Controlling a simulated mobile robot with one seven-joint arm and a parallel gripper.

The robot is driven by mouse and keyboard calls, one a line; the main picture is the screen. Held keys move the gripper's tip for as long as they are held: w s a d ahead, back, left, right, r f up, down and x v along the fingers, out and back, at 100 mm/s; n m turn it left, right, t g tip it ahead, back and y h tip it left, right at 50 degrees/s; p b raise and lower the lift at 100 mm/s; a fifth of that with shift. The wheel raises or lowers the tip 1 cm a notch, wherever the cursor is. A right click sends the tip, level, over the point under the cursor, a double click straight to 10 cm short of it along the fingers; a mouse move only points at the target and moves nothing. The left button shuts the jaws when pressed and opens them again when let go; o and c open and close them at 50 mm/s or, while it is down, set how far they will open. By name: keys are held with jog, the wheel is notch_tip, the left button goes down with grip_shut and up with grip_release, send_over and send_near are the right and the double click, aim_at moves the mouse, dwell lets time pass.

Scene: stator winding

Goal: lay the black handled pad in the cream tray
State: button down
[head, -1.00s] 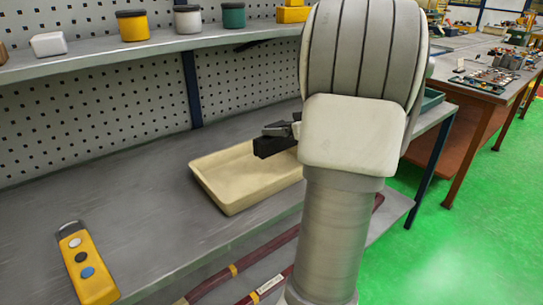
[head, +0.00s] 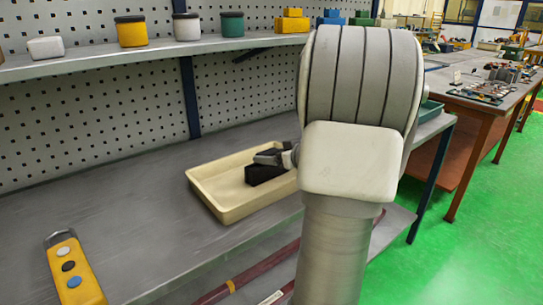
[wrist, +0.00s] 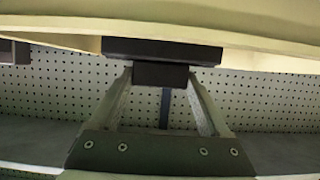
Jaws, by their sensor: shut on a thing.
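The cream tray (head: 222,203) lies on the grey bench, its right part hidden behind my arm. The black handled pad (head: 262,175) is inside the tray's outline, low over its floor towards the right. The cream tray (wrist: 240,30) fills the top of that view, close to the pad. I cannot tell whether the pad touches the tray floor.
A yellow control box (head: 75,272) with buttons lies at the bench's front left. A shelf (head: 95,64) above holds a yellow jar (head: 131,33), a white jar (head: 187,28) and a green jar (head: 232,25).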

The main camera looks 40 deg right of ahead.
grip_release()
jog(key=shift+r, duration=0.15)
jog(key=p+v, duration=0.4)
jog(key=v, duration=0.8)
